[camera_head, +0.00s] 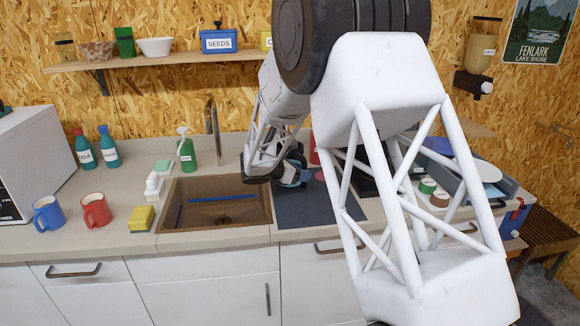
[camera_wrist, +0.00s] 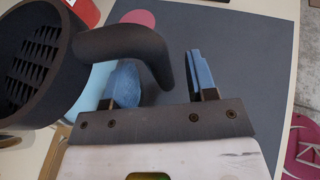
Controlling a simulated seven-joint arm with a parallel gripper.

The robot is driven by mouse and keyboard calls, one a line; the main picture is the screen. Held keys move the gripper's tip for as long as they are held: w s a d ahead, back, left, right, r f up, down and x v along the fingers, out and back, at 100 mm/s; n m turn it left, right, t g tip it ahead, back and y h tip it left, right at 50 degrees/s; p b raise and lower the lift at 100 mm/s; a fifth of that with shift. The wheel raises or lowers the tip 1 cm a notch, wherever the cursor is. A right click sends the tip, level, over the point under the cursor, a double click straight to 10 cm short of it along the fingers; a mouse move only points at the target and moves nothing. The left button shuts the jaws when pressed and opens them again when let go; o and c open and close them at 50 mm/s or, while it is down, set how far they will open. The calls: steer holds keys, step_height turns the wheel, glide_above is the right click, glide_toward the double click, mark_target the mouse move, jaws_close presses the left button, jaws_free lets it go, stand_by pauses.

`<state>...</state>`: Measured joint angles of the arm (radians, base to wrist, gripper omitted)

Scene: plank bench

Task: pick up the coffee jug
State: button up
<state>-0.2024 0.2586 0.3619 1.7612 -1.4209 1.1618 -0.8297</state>
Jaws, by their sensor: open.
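A black round vessel with a thick curved handle, which looks like the coffee jug (camera_wrist: 38,62), fills the left of the wrist view, its ridged inside showing. Its handle (camera_wrist: 120,42) bends down so that its end lies between the blue-padded fingers of my gripper (camera_wrist: 158,68). The fingers are apart, one on each side of the handle; I cannot tell whether either touches it. In the head view my gripper (camera_head: 297,178) is over the dark mat (camera_head: 300,208), right of the sink. There the jug is mostly hidden by my arm and hard to tell apart.
The brown sink (camera_head: 215,205) is left of the mat. A yellow sponge (camera_head: 140,218), red mug (camera_head: 96,210), blue mug (camera_head: 48,213) and green bottle (camera_head: 186,150) stand farther left. A pink disc (camera_wrist: 138,18) lies on the mat. A grey tray (camera_head: 500,178) is at right.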

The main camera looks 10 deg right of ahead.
steer(key=shift+x, duration=0.85)
jaws_close()
steer(key=shift+r, duration=0.1)
